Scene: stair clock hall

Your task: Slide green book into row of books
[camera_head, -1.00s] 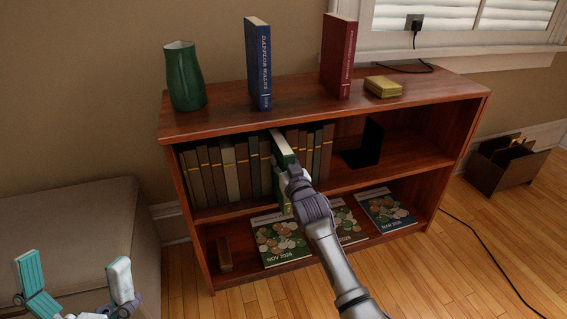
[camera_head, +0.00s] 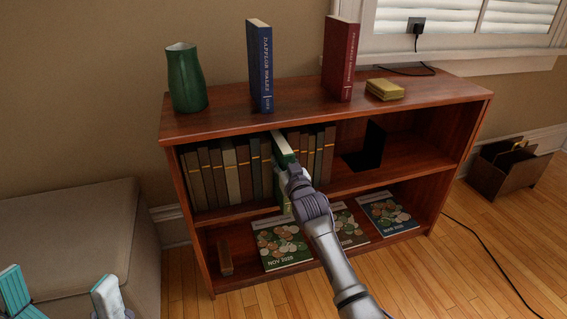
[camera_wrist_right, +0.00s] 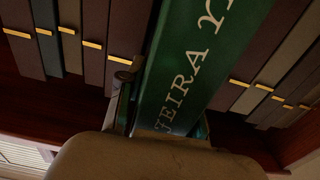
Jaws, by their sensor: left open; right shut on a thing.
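The green book (camera_head: 281,149) stands upright in the gap of the row of books (camera_head: 226,172) on the middle shelf, its spine end jutting out past the neighbouring spines. My right gripper (camera_head: 292,184) is shut on the lower part of the green book and hides some of it. In the right wrist view the green book's spine (camera_wrist_right: 195,65) shows large pale letters, with brown books on both sides. My left gripper (camera_head: 62,296) is open and empty at the lower left, away from the shelf, partly cut off by the picture edge.
A black bookend (camera_head: 373,143) stands right of the row, with free shelf beyond. A green vase (camera_head: 186,78), blue book (camera_head: 260,66), red book (camera_head: 339,59) and brass box (camera_head: 384,89) are on top. Magazines (camera_head: 283,243) lie below. An ottoman (camera_head: 75,230) is at left.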

